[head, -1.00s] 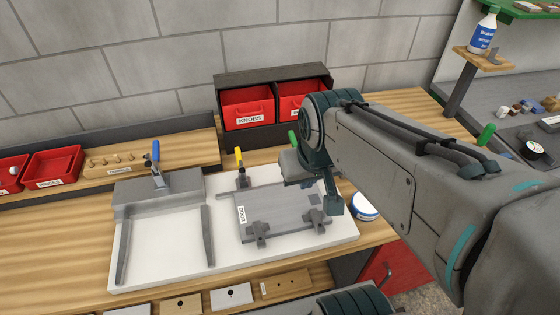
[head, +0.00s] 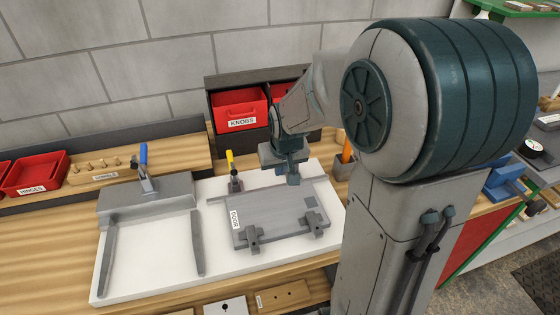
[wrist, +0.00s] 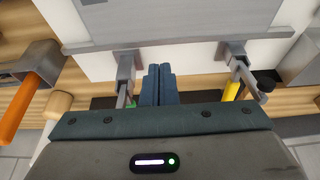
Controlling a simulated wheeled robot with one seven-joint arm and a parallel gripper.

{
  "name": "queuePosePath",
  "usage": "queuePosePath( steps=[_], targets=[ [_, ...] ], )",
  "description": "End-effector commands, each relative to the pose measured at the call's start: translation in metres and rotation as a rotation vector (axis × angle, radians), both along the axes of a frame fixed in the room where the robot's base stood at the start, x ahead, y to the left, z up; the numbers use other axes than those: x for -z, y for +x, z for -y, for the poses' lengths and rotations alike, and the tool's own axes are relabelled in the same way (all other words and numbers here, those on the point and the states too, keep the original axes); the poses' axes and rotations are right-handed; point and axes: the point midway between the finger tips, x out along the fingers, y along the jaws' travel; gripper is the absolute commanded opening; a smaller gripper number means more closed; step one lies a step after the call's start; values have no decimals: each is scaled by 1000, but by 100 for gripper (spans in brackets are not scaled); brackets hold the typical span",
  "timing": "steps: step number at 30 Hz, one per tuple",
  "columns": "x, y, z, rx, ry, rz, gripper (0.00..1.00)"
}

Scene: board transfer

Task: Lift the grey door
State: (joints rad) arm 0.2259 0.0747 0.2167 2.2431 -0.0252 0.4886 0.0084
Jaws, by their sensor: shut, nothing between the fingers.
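The grey door (head: 278,212), a flat panel with a white DOOR label, lies flat on the white board (head: 150,270). In the wrist view the door (wrist: 170,14) shows at the top, with a grey bar along its edge. My gripper (head: 293,180) is above the door's back edge, right of its middle in the head view. In the wrist view my gripper's fingers (wrist: 158,72) are together and empty, pointing toward that bar. The fingertips appear apart from the door; their exact height is hard to tell.
A yellow-handled clamp (head: 233,170) stands at the door's back edge; a green-handled one (wrist: 130,101) shows in the wrist view. Grey blocks (head: 254,239) sit at its front edge. A blue-handled clamp (head: 144,170) stands left. A cup with an orange handle (head: 346,150) stands right.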

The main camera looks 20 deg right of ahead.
Motion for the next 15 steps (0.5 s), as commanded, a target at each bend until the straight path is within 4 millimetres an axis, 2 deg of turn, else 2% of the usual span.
queuePosePath(
  steps=[1,6,15],
  targets=[
    [10,2,-1,-3,1,-6,0],
    [33,10,-1,-3,1,-5,0],
    [52,18,0,0,0,-1,0]
  ],
)
